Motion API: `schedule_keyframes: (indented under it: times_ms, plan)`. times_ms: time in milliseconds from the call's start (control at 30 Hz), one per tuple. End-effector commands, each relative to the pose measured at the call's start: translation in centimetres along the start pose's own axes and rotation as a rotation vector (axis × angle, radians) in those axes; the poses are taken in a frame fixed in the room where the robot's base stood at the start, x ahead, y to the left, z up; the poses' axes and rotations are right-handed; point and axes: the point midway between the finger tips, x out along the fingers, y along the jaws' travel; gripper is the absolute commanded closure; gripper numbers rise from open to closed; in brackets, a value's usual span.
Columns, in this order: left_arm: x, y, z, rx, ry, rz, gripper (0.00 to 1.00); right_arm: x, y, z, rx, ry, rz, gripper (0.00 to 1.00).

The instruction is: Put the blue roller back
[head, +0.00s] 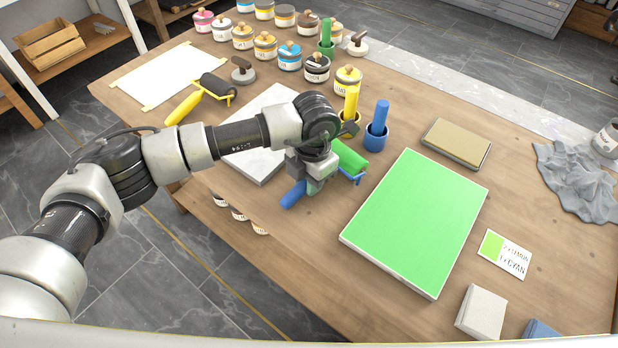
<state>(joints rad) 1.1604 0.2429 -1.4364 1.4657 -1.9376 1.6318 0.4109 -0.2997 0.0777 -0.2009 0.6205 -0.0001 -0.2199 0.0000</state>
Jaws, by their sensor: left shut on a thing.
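The blue roller has a blue handle (293,195), a blue frame and a drum (350,158) covered in green. My left gripper (314,180) is shut on it, with the handle sticking out to the lower left and the drum to the upper right. The jaws partly hide its middle. The roller is between the pale grey slab (262,165) and the green-covered plate (418,222). I cannot tell whether it touches the table. A yellow-handled roller (202,97) with a dark drum lies left of the slab. My right gripper is not in view.
A blue cup (376,141) with a blue-handled tool stands just behind the roller, beside a yellow-handled tool (350,104). Several ink tins (265,47) line the back. A sponge block (457,142), a grey cloth (578,180) and a colour card (505,255) are at right.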

Motion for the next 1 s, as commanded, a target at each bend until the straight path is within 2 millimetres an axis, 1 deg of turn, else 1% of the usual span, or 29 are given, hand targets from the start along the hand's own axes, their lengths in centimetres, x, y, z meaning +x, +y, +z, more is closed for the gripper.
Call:
schedule_keyframes:
  times_ms: [367, 400, 567, 900, 933, 1000]
  plan:
    - [0.1, 0.0, 0.0, 0.000, -0.001, 0.000, 1.00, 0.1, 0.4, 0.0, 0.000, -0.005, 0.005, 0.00]
    - [0.1, 0.0, 0.0, 0.000, -0.001, 0.000, 0.70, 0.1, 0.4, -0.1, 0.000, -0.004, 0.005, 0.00]
    - [0.1, 0.0, 0.0, 0.000, -0.001, 0.000, 0.46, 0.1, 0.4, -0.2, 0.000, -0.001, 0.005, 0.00]
    - [0.2, 0.0, 0.0, 0.000, 0.001, 0.000, 0.45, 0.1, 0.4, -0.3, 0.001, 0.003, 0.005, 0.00]
    - [0.0, 0.0, 0.0, 0.000, 0.000, 0.000, 0.45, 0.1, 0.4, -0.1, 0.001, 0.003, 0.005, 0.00]
    - [-1.0, 0.1, 0.1, 0.000, -0.002, 0.002, 0.45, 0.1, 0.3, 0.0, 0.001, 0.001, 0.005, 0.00]
